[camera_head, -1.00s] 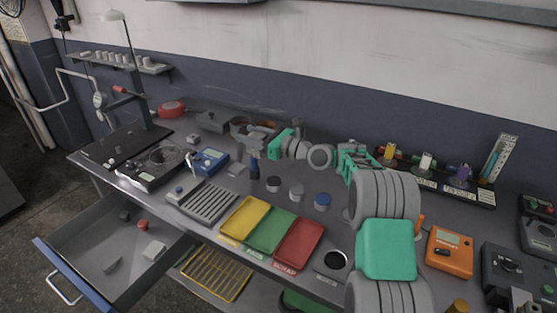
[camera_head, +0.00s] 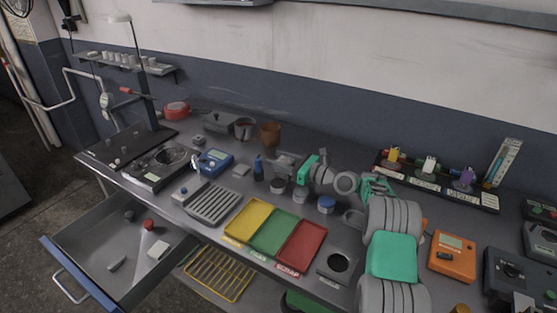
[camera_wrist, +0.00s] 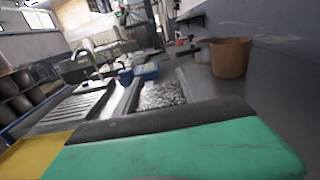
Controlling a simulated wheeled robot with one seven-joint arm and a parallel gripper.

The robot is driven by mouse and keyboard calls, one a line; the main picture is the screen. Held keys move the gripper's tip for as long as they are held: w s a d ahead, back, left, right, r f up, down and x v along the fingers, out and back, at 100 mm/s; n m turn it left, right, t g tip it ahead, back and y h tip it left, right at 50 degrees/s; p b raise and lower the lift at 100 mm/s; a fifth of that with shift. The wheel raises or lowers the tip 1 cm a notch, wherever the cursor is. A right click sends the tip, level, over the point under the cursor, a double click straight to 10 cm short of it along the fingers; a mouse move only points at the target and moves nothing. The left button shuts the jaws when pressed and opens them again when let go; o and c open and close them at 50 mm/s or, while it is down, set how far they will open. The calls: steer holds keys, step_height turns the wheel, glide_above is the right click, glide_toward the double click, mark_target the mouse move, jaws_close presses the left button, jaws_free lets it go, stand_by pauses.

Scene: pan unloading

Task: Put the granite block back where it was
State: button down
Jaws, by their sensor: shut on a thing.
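My gripper (camera_head: 287,161) is above the bench, at the grey and blue lidded jars, and apart from the trays. The granite block (camera_wrist: 160,95) shows in the wrist view as a speckled grey-white surface just beyond the green and black part of my gripper. My gripper is shut on it. In the head view the block is too small and too covered by the gripper to make out clearly.
A brown pot (camera_head: 269,133) stands behind. A blue bottle (camera_head: 258,168) and a blue-lidded jar (camera_head: 326,204) stand near the gripper. Yellow (camera_head: 250,219), green (camera_head: 273,232) and red (camera_head: 301,245) trays lie in front. An open drawer (camera_head: 88,249) holds small items.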

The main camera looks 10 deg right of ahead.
steer(key=shift+f, duration=0.1)
steer(key=c, duration=0.7)
jaws_free()
